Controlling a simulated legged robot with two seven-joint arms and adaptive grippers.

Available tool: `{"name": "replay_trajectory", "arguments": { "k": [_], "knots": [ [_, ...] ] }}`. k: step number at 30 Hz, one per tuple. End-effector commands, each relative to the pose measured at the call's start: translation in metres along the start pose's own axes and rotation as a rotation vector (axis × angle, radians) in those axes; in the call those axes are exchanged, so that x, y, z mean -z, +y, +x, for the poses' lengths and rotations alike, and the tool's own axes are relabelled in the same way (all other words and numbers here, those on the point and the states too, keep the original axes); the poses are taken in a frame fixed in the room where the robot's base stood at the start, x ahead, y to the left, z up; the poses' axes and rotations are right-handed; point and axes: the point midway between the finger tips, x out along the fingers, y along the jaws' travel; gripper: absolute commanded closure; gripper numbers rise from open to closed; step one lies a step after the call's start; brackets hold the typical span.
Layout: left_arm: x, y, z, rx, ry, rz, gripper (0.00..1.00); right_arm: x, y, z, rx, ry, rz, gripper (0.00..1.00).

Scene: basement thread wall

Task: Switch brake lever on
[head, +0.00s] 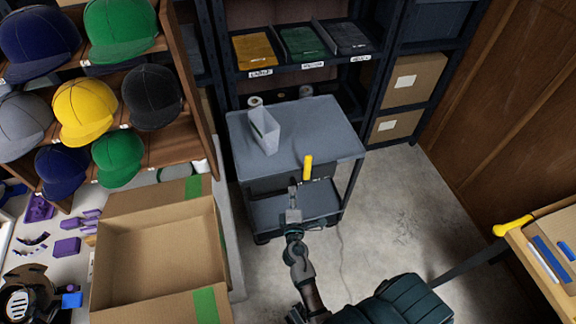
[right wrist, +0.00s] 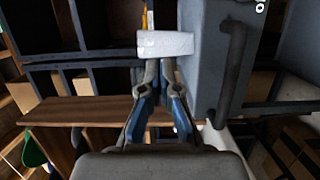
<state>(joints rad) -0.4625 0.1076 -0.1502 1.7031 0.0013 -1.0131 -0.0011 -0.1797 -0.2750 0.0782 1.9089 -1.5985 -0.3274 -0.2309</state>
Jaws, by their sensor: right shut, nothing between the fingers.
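The brake lever, with a yellow handle (head: 308,167), stands roughly upright at the front edge of the grey cart (head: 335,135) in the head view. My right gripper (head: 293,191) is just in front of the cart, lower and slightly left of the yellow handle, and looks apart from it. In the right wrist view, the fingers of my right gripper (right wrist: 160,66) come together at a pale block-like tip, shut and empty. A small strip of yellow shows behind that tip, partly hidden; I cannot tell if it is the lever. My left gripper is not in view.
A large open cardboard box (head: 160,245) is at left, below a cap shelf (head: 178,70). A dark shelf rack (head: 300,65) is behind the cart. Concrete floor (head: 390,200) is clear right of the cart.

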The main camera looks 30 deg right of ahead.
Motion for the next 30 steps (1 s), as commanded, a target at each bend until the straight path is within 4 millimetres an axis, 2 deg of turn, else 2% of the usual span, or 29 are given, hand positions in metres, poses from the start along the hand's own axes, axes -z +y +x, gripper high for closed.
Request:
{"name": "replay_trajectory", "arguments": {
  "k": [8,11,14,19,26,27,30],
  "knots": [
    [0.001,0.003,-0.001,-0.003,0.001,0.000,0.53,0.006,0.001,0.000,0.000,0.001,-0.003,1.00],
    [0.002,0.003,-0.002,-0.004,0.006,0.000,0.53,0.007,0.002,0.006,0.000,0.001,-0.004,1.00],
    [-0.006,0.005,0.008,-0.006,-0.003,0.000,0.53,0.007,0.003,0.019,-0.001,0.000,-0.004,1.00],
    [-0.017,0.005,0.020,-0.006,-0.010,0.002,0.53,0.007,0.004,0.055,-0.002,0.001,-0.003,1.00],
    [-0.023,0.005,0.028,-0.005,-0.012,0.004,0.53,0.006,0.002,0.103,-0.001,0.000,-0.002,1.00],
    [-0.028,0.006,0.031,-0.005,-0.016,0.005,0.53,-0.004,0.002,0.102,0.002,-0.002,-0.004,1.00],
    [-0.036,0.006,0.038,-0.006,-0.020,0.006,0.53,-0.018,0.003,0.104,0.001,0.000,-0.004,1.00]
  ]
}}
